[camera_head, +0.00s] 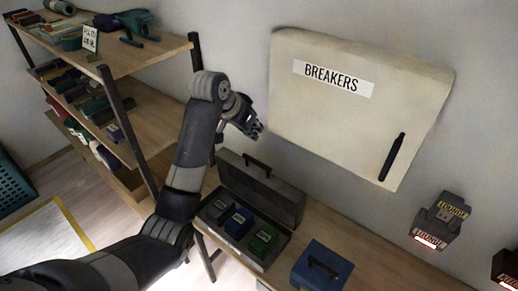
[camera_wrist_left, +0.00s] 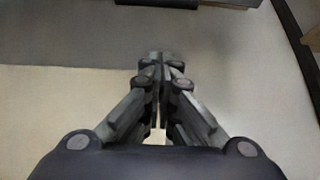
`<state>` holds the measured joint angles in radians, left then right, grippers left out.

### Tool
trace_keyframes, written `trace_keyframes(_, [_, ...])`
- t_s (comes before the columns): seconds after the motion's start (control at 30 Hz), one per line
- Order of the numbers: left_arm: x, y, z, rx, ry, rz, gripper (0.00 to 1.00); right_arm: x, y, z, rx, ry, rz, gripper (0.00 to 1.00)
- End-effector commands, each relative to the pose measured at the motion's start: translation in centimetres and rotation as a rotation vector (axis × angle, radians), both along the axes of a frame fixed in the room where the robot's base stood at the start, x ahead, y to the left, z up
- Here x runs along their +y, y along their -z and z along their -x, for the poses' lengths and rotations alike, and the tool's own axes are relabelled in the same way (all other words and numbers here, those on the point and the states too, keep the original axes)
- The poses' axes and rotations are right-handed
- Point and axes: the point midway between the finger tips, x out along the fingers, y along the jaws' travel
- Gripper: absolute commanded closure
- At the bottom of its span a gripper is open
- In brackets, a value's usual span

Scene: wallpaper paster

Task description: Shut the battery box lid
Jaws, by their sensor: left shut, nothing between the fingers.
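A dark grey box with its lid (camera_head: 262,186) standing open sits on the wooden bench in the head view. The lid is tilted up at the back and has a black handle on top. Several batteries (camera_head: 238,222), with dark, blue and green tops and labels, stand in the box's open tray (camera_head: 279,246). My left gripper (camera_head: 257,128) is above and behind the raised lid, close to the wall and apart from the lid. Its fingers are shut and empty; they also show closed in the left wrist view (camera_wrist_left: 160,62). My right gripper is out of view.
A closed blue box (camera_head: 322,268) stands right of the grey box on the bench (camera_head: 375,262). A wall panel labelled BREAKERS (camera_head: 360,105) hangs just right of my left gripper. Loaded shelves (camera_head: 150,55) stand at the left. Lit wall units (camera_head: 440,222) are at the right.

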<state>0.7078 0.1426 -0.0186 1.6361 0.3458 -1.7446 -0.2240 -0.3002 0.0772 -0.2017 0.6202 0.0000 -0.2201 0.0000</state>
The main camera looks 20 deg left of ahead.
Motion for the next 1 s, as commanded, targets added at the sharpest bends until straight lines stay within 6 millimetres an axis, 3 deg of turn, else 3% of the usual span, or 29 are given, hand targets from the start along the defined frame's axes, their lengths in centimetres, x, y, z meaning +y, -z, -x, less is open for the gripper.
trace_keyframes(0.17, [-0.2,0.3,-0.8,0.002,0.003,0.004,1.00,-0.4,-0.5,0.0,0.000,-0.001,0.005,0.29])
trace_keyframes(0.7, [-2.0,7.7,-5.6,0.001,0.002,0.003,1.00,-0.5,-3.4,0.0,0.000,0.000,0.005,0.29])
trace_keyframes(1.0, [-0.8,8.5,-2.6,-0.001,0.001,0.002,1.00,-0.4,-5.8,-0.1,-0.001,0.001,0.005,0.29])
